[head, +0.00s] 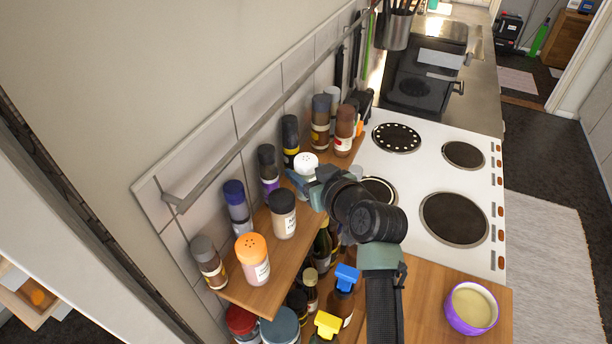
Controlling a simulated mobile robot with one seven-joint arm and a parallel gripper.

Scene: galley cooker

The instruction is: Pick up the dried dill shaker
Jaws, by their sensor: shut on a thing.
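My gripper (308,181) is at the wooden spice shelf, shut on a shaker with a white perforated cap (306,161). I take this to be the dried dill shaker; its label cannot be read. The gripper hides most of its body, and only the cap and a little of the side show. The shaker looks upright. I cannot tell whether its base touches the shelf.
Several other shakers stand close by on the wooden shelf (262,290), including an orange-capped one (252,257) and a dark-capped one (283,213). Bottles crowd below. A rail (245,137) runs behind. The white cooktop (425,165) and a purple bowl (471,307) lie right.

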